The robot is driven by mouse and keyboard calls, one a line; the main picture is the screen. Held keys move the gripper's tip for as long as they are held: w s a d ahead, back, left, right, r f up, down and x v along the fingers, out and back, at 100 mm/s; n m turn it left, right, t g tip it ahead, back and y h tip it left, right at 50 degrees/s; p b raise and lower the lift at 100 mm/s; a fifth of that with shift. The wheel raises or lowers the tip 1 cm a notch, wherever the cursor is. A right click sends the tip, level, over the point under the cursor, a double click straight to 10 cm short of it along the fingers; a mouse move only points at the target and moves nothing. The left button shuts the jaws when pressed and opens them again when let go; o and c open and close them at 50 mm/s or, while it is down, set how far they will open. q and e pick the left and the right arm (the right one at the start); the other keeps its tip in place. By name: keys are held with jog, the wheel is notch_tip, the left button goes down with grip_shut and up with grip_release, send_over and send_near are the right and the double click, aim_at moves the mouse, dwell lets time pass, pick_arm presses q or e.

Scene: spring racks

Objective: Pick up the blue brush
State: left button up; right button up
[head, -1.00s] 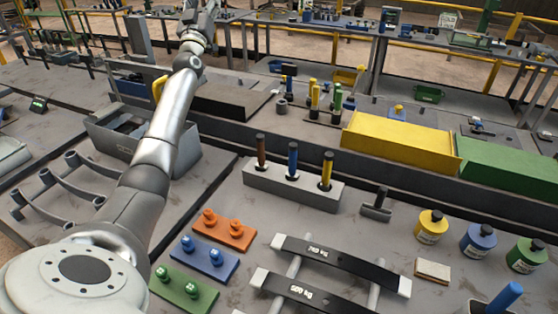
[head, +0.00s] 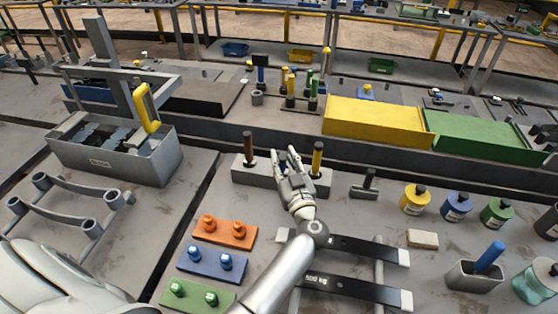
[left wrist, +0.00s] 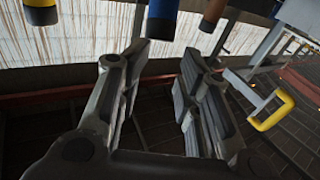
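The head view shows a grey block (head: 240,175) with upright handled tools: a brown one (head: 248,147) and a yellow one (head: 317,158). The middle slot is hidden behind my left gripper (head: 287,155). Another blue handle (head: 489,256) leans in a grey cup (head: 474,277) at the lower right. I cannot tell which is the blue brush. My right gripper is out of view.
Orange (head: 224,233), blue (head: 211,264) and green (head: 197,296) peg plates lie left of the black weight bars (head: 370,249). Yellow (head: 378,122) and green (head: 485,142) boxes stand behind. Small jars (head: 415,199) are at the right.

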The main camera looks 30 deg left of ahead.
aim_at(282, 168)
pick_arm(q)
notch_tip(282, 168, down, 5)
jog(key=w+d+m+h+b, duration=0.1)
jog(key=w+d, duration=0.1)
jog(key=b+x, duration=0.2)
jog(key=x, duration=0.1)
jog(key=b+x, duration=0.2)
jog(key=x, duration=0.1)
jog(key=b+x, duration=0.2)
jog(key=x, duration=0.1)
jog(key=shift+s+a+f, duration=0.2)
jog(key=shift+a+f, duration=0.15)
jog(key=shift+a, duration=0.1)
jog(key=shift+w+a+r, duration=0.1)
jog(key=shift+w+a, duration=0.05)
jog(key=shift+w, duration=0.05)
jog(key=shift+r, duration=0.15)
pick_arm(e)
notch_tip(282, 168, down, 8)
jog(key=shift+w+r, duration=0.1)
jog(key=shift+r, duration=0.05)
pick_arm(q)
jog(key=shift+c, duration=0.8)
grip_shut()
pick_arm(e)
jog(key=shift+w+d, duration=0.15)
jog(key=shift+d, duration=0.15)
